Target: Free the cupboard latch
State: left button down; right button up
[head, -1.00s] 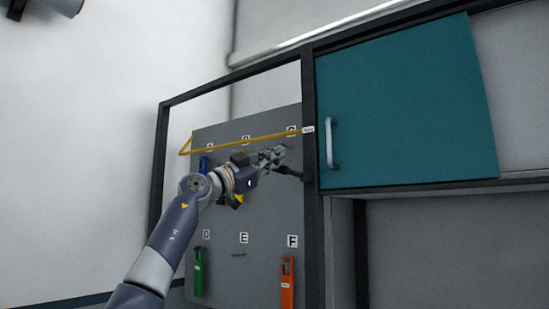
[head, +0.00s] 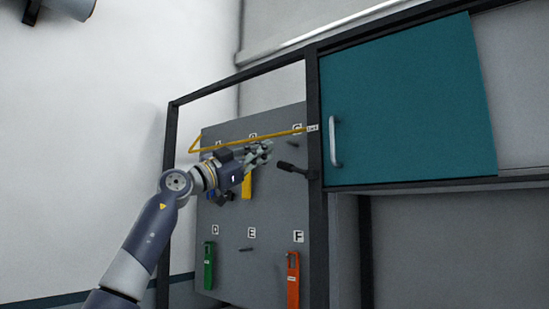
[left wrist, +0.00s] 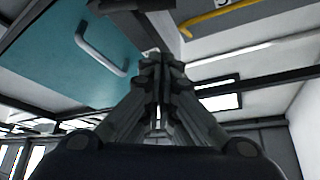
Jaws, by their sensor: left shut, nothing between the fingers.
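The teal cupboard door (head: 410,105) is closed, with a pale upright handle (head: 335,142); both also show in the left wrist view, the door (left wrist: 60,60) and its handle (left wrist: 100,55). A black lever (head: 290,168), which looks like the latch, sticks out left from the dark frame post beside the door. My left gripper (head: 266,150) is shut and empty, up and left of the lever, with a gap between them. Its closed fingers (left wrist: 160,62) also show in the left wrist view. My right gripper is not in view.
A thin yellow bar (head: 250,139) runs across the grey panel (head: 265,210) just above my gripper. A green tool (head: 209,265), an orange tool (head: 293,280) and a yellow tool (head: 247,186) hang on the panel. The dark frame post (head: 315,230) stands right of them.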

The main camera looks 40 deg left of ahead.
pick_arm(q)
jog(key=v, duration=0.2)
jog(key=shift+s+d+f+b, duration=0.1)
jog(key=shift+s+d+b, duration=0.05)
jog(key=shift+s+b, duration=0.2)
